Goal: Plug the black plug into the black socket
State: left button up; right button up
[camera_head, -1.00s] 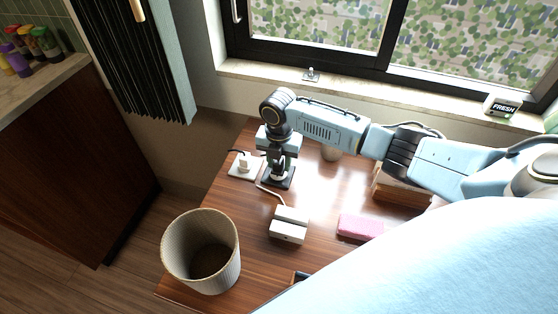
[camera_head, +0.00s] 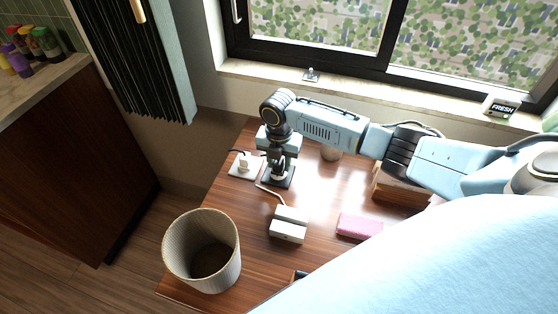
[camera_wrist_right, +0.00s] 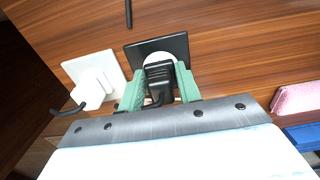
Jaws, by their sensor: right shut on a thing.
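The black socket (camera_head: 288,183) is a square dark plate on the wooden table, partly hidden by my right gripper (camera_head: 277,174). In the right wrist view the black socket (camera_wrist_right: 180,44) has a pale round face. My right gripper (camera_wrist_right: 160,90) has its green fingers shut on the black plug (camera_wrist_right: 160,82), whose cord bends to the left. The plug is over the round face, its far end against or very near it. I cannot tell whether its pins are in. My left gripper is not in view.
A white socket (camera_head: 238,172) holding a white plug (camera_head: 243,163) lies just left of the black one. A basket (camera_head: 232,262) stands at the lower left.

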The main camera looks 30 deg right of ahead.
pick_arm(q)
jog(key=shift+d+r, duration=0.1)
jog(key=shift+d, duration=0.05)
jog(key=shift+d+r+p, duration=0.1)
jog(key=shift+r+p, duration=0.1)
jog(key=shift+p, duration=0.1)
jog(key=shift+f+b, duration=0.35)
pick_arm(e)
jog(key=shift+f, duration=0.6)
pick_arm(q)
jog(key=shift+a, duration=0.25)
pick_arm(e)
jog(key=o, duration=1)
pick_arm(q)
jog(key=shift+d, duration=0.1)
pick_arm(e)
notch_tip(320, 180, up, 6)
jog(key=shift+r+p, duration=0.1)
jog(key=shift+p, duration=0.6)
notch_tip(320, 180, up, 6)
jog(key=shift+p, duration=0.45)
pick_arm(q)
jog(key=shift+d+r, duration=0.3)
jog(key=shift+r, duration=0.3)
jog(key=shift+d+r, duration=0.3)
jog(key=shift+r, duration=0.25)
pick_arm(e)
jog(key=shift+r, duration=0.65)
